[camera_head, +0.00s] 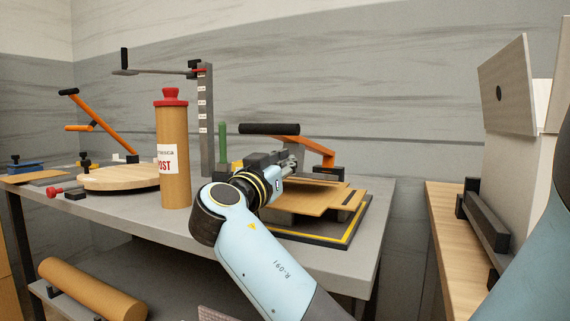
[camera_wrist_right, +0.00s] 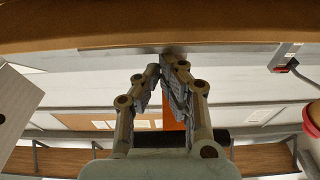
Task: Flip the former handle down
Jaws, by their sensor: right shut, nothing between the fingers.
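The former (camera_head: 352,236) is a dark, yellow-edged base at the right of the grey table. A tan cardboard sheet (camera_head: 322,202) lies over it. The former handle is an orange arm with a black grip (camera_head: 268,129), and it stands raised above the sheet. My right gripper (camera_head: 292,163) is shut and empty, below the grip in the picture and over the sheet. In the right wrist view the shut fingertips (camera_wrist_right: 170,62) are near a tan surface; an orange strip (camera_wrist_right: 172,112) and a dark bar show behind them. Contact with the handle cannot be told. My left gripper is out of view.
A tan tube with a red cap (camera_head: 173,150) stands left of my right arm. A round wooden board (camera_head: 118,178) and another orange lever (camera_head: 105,125) are further left. A grey post (camera_head: 206,120) stands behind. A wooden bench (camera_head: 448,240) is at right, beyond a gap.

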